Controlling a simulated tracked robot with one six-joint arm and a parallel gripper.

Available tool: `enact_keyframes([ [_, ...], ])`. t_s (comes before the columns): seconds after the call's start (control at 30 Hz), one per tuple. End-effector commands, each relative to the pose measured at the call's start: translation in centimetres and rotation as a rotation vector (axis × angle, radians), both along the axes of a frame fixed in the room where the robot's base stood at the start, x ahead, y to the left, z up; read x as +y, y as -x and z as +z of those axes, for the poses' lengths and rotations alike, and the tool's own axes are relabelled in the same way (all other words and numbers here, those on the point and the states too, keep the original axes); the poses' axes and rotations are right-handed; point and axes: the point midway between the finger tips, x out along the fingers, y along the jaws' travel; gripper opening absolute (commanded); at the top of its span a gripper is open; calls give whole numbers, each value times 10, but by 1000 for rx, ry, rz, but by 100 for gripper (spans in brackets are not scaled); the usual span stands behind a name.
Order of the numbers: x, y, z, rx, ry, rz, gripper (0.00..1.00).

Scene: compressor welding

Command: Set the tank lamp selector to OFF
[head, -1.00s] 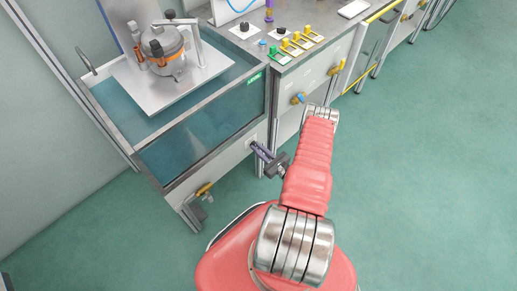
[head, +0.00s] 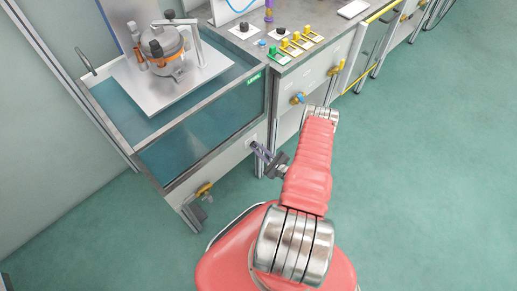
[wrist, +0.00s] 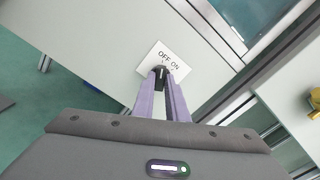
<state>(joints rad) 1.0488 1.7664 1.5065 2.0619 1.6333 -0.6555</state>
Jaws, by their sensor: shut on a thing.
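The tank lamp selector is a small black knob (wrist: 160,73) on a white plate (wrist: 172,54) marked OFF and ON. The plate is fixed to the pale front panel below the tank. In the wrist view OFF is left of ON, above the knob. My gripper (wrist: 161,79) has its two purple fingers shut on the knob, which partly hides it. I cannot tell clearly which mark the knob points to. In the head view my gripper (head: 256,148) reaches the panel from the right, and the knob is hidden by the fingers.
The water tank (head: 205,120) with a compressor (head: 165,48) on a white platform is above the panel. A yellow-handled valve (head: 204,189) is low on the left, and a blue-and-yellow one (head: 298,98) is on the bench front. The green floor (head: 430,180) is clear on the right.

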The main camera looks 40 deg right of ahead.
Motion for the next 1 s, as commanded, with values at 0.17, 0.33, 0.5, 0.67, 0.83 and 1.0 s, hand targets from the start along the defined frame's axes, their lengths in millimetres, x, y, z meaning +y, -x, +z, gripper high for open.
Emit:
enact_keyframes([
  [0.17,0,1,-1,3,0,-2,0],
  [0.33,0,1,-1,3,-1,-2,20],
  [0.5,0,0,-1,1,-1,0,31],
  [0.67,0,0,0,1,-1,1,31],
  [0.83,0,3,0,1,-1,-1,31],
  [1.0,-1,15,-1,1,-1,-2,31],
])
